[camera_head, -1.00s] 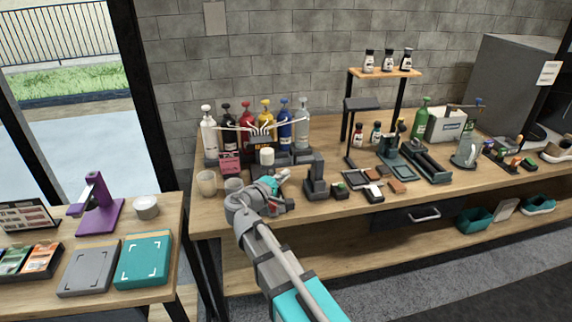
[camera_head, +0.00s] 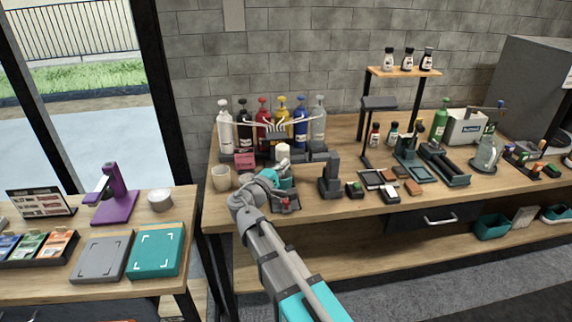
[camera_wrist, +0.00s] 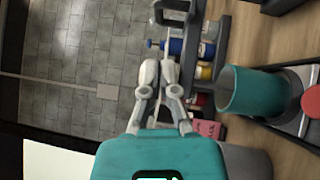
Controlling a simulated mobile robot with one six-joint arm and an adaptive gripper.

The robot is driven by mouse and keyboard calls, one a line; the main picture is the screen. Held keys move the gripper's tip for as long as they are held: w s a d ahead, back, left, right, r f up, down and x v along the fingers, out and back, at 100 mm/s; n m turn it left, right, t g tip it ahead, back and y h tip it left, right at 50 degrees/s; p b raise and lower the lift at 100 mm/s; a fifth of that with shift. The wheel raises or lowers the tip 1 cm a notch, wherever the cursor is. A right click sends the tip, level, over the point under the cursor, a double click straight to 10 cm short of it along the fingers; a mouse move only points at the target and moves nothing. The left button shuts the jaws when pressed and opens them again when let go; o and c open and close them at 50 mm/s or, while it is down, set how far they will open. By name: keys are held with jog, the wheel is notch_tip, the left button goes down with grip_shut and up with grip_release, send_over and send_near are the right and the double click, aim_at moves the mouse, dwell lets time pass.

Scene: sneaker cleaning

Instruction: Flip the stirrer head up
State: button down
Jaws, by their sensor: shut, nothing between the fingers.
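My gripper (camera_wrist: 158,73) is shut with nothing between its fingertips in the wrist view, where the picture is turned on its side. A teal cup (camera_wrist: 252,92) stands right of the fingers, apart from them, with a red disc (camera_wrist: 312,101) beside it. A dark frame-like part (camera_wrist: 224,40), possibly the stirrer or its head, lies above right of the fingertips. In the head view my wrist hides much of the stirrer's spot. I cannot tell how the stirrer head is tilted.
Several coloured bottles (camera_head: 282,118) stand in a rack behind my gripper. A pale cup (camera_head: 221,178) is to the left. A dark upright device (camera_head: 330,176) and small items stand to the right. A side table (camera_head: 60,285) holds a purple stand (camera_head: 117,195).

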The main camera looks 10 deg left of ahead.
aim_at(299, 158)
jog(key=shift+p+x, duration=0.55)
jog(key=shift+x, duration=3.75)
jog(key=shift+a, duration=0.15)
